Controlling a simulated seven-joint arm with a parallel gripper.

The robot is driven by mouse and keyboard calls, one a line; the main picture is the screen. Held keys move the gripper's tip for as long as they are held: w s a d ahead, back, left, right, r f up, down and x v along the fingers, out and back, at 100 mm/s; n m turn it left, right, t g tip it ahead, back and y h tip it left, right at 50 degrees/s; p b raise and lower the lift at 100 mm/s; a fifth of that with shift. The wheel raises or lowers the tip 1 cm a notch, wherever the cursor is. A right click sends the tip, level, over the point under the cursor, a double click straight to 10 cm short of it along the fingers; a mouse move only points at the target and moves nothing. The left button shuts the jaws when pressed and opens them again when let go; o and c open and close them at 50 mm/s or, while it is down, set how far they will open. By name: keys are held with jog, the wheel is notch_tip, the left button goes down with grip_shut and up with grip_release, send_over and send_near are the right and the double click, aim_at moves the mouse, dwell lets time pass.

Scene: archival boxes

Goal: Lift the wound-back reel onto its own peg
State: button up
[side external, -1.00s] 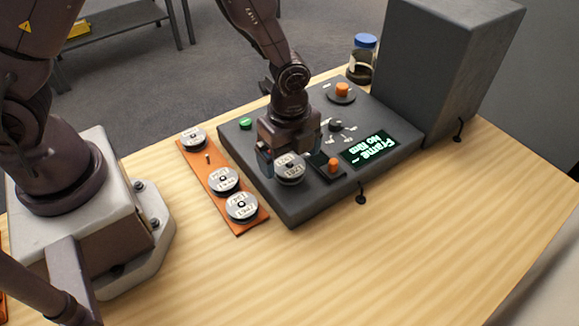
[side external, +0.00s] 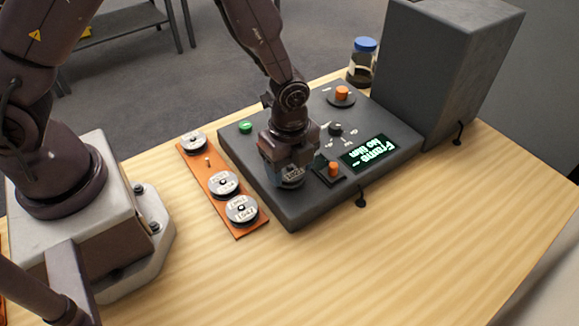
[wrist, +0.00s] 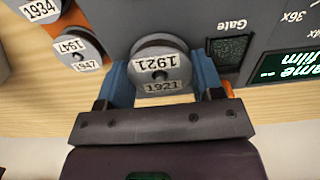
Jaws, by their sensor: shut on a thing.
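The reel marked 1921 (wrist: 160,66) is a grey disc with white labels and a centre hole. In the wrist view it sits between the blue fingers of my gripper (wrist: 161,75), which is shut on its sides. In the side view my gripper (side external: 288,172) covers most of this reel (side external: 292,182), over the near left part of the dark machine (side external: 300,205). I cannot tell whether it touches the machine. An orange board (side external: 246,229) left of the machine carries three labelled reels. One bare peg (side external: 208,161) stands between the far reel (side external: 193,142) and the middle reel (side external: 223,184).
The nearest board reel (side external: 242,209) sits close to the machine's edge. The machine has an orange knob (side external: 342,92), a green button (side external: 245,127), and a display (side external: 368,154) reading "No film". A tall grey box (side external: 440,70) and blue-lidded jar (side external: 362,62) stand behind. The front table is clear.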

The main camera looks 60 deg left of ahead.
jog(key=shift+r, duration=0.65)
jog(key=s+a+r, duration=0.4)
jog(key=s+r, duration=0.8)
jog(key=s, duration=0.1)
jog(key=a+f, duration=0.3)
jog(key=w+a+f, duration=0.1)
jog(key=a+f, duration=0.3)
jog(key=w+a+f, duration=0.1)
jog(key=a+f, duration=0.2)
jog(key=a, duration=0.1)
jog(key=shift+w+a+f, duration=0.15)
jog(key=shift+a+f, duration=0.1)
jog(key=shift+f, duration=0.1)
jog(key=shift+w+f, duration=0.1)
jog(key=shift+f, duration=1.35)
jog(key=shift+f, duration=0.15)
